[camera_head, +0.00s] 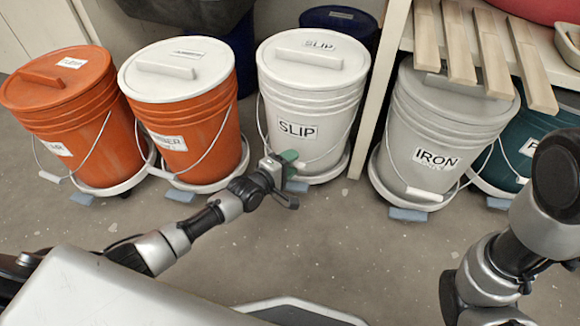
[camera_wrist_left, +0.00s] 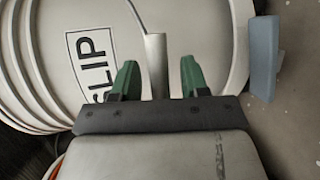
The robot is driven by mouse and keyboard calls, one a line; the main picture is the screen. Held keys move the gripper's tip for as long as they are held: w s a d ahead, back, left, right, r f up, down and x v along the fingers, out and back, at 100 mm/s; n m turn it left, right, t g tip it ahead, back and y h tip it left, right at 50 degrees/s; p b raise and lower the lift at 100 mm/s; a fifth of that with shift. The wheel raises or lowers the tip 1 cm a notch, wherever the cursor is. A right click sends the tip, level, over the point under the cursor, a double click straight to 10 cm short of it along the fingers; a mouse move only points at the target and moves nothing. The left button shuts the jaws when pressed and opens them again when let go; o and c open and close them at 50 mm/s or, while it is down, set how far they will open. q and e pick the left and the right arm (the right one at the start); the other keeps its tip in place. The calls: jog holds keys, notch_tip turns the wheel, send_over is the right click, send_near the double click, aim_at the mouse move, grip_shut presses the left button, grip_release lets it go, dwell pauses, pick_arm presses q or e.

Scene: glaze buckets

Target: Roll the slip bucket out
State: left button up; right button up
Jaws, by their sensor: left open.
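The slip bucket (camera_head: 305,110) is white, with a lid and a black-framed SLIP label, in the middle of the head view. It stands upright on a round white dolly (camera_head: 325,172) with a blue-grey tab (camera_head: 297,187) at its front. My left gripper (camera_head: 291,160) is low at the bucket's front, its green fingers open. In the left wrist view the pale handle grip (camera_wrist_left: 155,60) of the bucket (camera_wrist_left: 50,60) lies between the open fingers (camera_wrist_left: 160,80), with gaps on both sides. My right arm shows at the right of the head view; its gripper is not seen.
Two orange buckets (camera_head: 205,125) stand left of the slip bucket. A grey IRON bucket (camera_head: 435,125) stands right, beyond a shelf post (camera_head: 385,80), and a dark green bucket (camera_head: 545,110) beside it. A blue bucket (camera_head: 345,20) is behind. The floor (camera_head: 340,235) in front is clear.

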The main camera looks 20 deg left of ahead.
pick_arm(q)
grip_shut()
dwell(0.3)
